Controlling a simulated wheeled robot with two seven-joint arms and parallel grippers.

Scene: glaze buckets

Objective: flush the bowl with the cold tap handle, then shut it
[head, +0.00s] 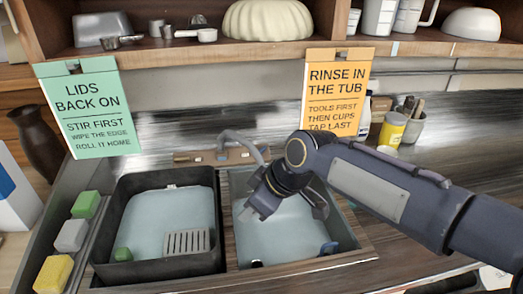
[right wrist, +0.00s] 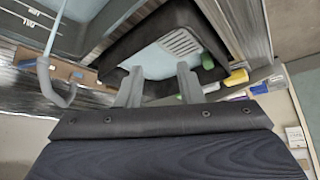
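The tap (head: 240,142) has a grey curved spout that reaches over the right basin (head: 352,238), which has a pale blue-grey floor. A blue piece (head: 222,156) sits on the tap's brown base (head: 190,157); I cannot tell if it is the cold handle. My right gripper (head: 290,207) hangs over the right basin, its fingers spread with nothing between them. In the right wrist view the open fingers (right wrist: 159,88) point toward the black tub, and the grey spout (right wrist: 48,82) is to their left. My left gripper is out of view.
A black tub (head: 110,220) with a grey grate (head: 187,242) stands left of the right basin. Green, grey and yellow blocks (head: 53,274) line its left side. Two signs (head: 88,105) hang from the shelf. A white bowl (head: 471,23) stands on the shelf.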

